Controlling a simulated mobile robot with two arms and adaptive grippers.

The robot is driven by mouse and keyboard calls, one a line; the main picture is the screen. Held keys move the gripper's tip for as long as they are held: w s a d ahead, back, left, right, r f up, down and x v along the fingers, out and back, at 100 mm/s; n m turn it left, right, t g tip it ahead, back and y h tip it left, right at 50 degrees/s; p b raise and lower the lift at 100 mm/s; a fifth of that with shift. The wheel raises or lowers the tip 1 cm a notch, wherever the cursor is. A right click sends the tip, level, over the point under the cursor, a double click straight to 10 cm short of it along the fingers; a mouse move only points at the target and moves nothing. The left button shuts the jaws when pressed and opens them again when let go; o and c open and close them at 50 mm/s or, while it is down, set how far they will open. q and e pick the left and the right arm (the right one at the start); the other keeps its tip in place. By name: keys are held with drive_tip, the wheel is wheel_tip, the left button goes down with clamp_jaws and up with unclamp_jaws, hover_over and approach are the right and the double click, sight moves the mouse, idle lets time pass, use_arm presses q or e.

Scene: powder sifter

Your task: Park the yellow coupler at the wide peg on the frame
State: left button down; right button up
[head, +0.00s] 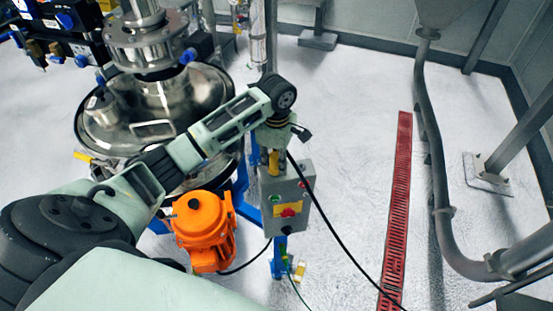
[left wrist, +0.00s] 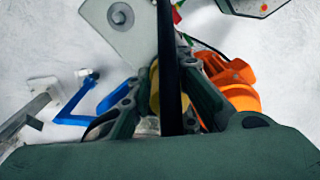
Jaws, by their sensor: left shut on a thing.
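My left arm reaches in from the left, and its left gripper (head: 273,148) points down just above the grey control box. In the left wrist view the left gripper (left wrist: 163,92) is shut on the yellow coupler (left wrist: 154,88). A black cable crosses in front and hides much of the coupler. A yellow piece (head: 273,162), likely the same coupler, shows below the gripper in the head view, close to the top of the box. The wide peg cannot be made out. My right gripper is not in view.
The grey control box (head: 299,180) has a red knob on a yellow plate. An orange motor (head: 203,229) stands left of it, beside the steel sifter vessel (head: 205,88). The floor is open to the right, up to a red drain grate (head: 398,200) and a grey pipe (head: 431,140).

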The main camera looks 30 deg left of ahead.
use_arm(q)
drive_tip(key=c, duration=1.6)
unclamp_jaws()
drive_tip(key=shift+o, duration=0.2)
